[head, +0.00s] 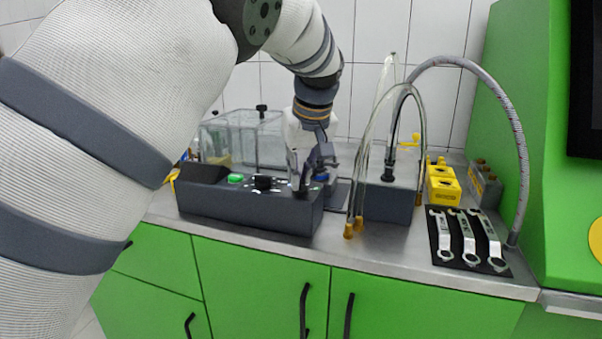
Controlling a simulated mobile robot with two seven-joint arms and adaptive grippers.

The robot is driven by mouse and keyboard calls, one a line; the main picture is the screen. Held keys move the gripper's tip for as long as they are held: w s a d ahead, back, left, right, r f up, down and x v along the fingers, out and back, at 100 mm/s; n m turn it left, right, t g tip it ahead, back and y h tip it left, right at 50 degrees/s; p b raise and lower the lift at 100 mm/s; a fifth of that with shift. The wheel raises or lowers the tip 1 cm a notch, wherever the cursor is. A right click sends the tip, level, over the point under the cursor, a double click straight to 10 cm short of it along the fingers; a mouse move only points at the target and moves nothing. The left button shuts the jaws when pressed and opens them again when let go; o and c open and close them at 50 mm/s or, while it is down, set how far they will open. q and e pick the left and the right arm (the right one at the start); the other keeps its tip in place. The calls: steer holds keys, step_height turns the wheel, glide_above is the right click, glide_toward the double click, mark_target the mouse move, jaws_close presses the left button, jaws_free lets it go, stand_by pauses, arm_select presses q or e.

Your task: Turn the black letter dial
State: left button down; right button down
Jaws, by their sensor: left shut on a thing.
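The dark control box (250,208) stands on the steel counter, with controls on its sloped top. My left gripper (309,186) comes down from above at the right end of that top. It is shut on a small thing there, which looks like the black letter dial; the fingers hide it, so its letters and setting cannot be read. Another black knob (263,182), with white marks around it, sits left of the gripper, apart from it. My right gripper is not in view.
A green button (236,178) is at the left of the panel. A clear tank (242,137) stands behind. Right of the gripper are a grey pump block (388,203) with looping hoses, yellow parts (442,187) and several wrenches (466,237) on a black mat.

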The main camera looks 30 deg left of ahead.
arm_select(q)
steer(key=shift+f+n+g, duration=0.2)
steer(key=shift+n+g, duration=0.2)
steer(key=shift+n, duration=0.7)
steer(key=c, duration=1.7)
jaws_free()
steer(key=shift+o, duration=0.2)
steer(key=shift+r, duration=0.1)
steer(key=v, duration=1.2)
steer(key=shift+d, duration=0.2)
